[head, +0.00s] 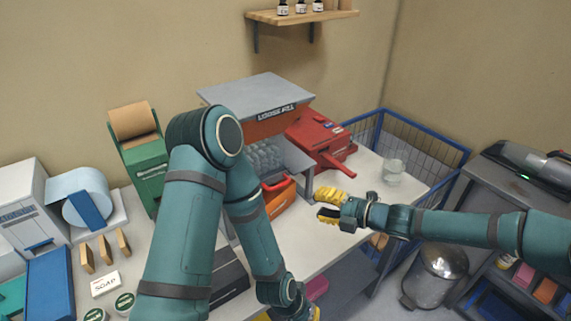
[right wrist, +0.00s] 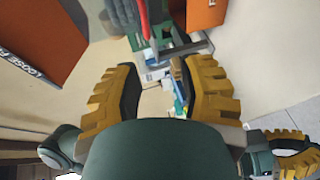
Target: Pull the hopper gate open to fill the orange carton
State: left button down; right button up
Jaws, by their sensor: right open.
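The hopper (head: 285,122) has a grey lid and an orange front lettered LOOSE FILL. Its orange front panel (right wrist: 50,35) also shows in the right wrist view. A red gate handle (head: 276,184) sticks out under the hopper's clear chute; it shows as a red bar in the right wrist view (right wrist: 144,18). The orange carton (head: 281,203) stands below the handle, partly hidden by my left arm. My right gripper (head: 327,204) is open and empty, just right of the carton, apart from the handle. My left gripper (head: 314,313) is mostly cut off at the bottom edge.
A red machine (head: 320,140) stands right of the hopper. A glass (head: 393,172) sits on the white bench (head: 365,198). A blue wire basket (head: 425,143) is beyond. The bench's right part is mostly clear.

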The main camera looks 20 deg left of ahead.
aim_at(278, 186)
jog(key=shift+m, duration=0.5)
jog(key=x, duration=0.4)
jog(key=r+x, duration=0.1)
jog(key=x, duration=0.4)
jog(key=w+r+b+x, duration=0.1)
jog(key=x, duration=0.4)
jog(key=shift+a+r, duration=0.15)
jog(key=shift+c, duration=0.4)
grip_shut()
